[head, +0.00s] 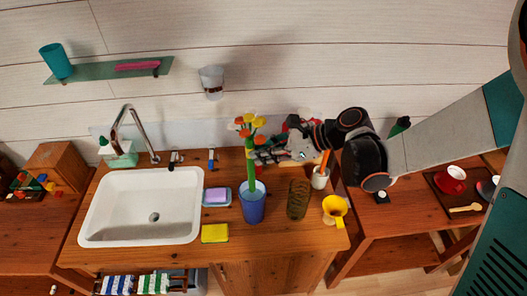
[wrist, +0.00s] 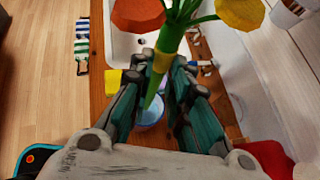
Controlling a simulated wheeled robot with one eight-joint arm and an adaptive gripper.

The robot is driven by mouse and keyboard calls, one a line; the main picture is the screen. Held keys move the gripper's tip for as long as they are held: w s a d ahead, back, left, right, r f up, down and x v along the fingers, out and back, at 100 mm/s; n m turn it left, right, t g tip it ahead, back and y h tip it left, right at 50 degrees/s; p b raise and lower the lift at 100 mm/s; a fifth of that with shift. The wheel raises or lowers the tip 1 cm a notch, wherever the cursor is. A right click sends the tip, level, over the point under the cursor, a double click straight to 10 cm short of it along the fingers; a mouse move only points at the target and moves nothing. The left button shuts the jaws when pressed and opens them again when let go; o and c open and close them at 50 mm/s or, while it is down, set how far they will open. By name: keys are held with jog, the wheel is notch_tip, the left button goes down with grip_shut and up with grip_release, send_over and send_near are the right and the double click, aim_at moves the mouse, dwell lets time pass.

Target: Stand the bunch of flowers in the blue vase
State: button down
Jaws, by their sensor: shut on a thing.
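The bunch of flowers (head: 250,172) has green stems with orange and yellow blooms. It stands nearly upright in the head view. My gripper (head: 257,155) is shut on its stems from the right. The wrist view shows the stems (wrist: 168,45) between my two fingers (wrist: 158,70), with a yellow band at the grip. The blue vase (head: 252,208) stands on the wooden counter right of the sink, directly below the flowers. In the wrist view the vase (wrist: 152,117) is partly hidden behind the stem end and fingers. The stem end overlaps the vase mouth; I cannot tell whether it is inside.
A brown ribbed glass (head: 298,198) stands close right of the vase, with a yellow mug (head: 335,209) and a white cup (head: 320,178) holding an orange item beyond. A soap dish (head: 216,197) and yellow sponge (head: 214,233) lie left, beside the white sink (head: 110,205).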

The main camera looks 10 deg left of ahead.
notch_tip(320, 180, down, 11)
jog(key=b, duration=1)
dwell(2.7)
jog(key=shift+f, duration=0.1)
jog(key=c, duration=1.4)
grip_release()
jog(key=shift+c, duration=0.2)
jog(key=shift+o, duration=0.4)
jog(key=o, duration=1.1)
jog(key=shift+p+v, duration=1.4)
jog(key=shift+v, duration=3.65)
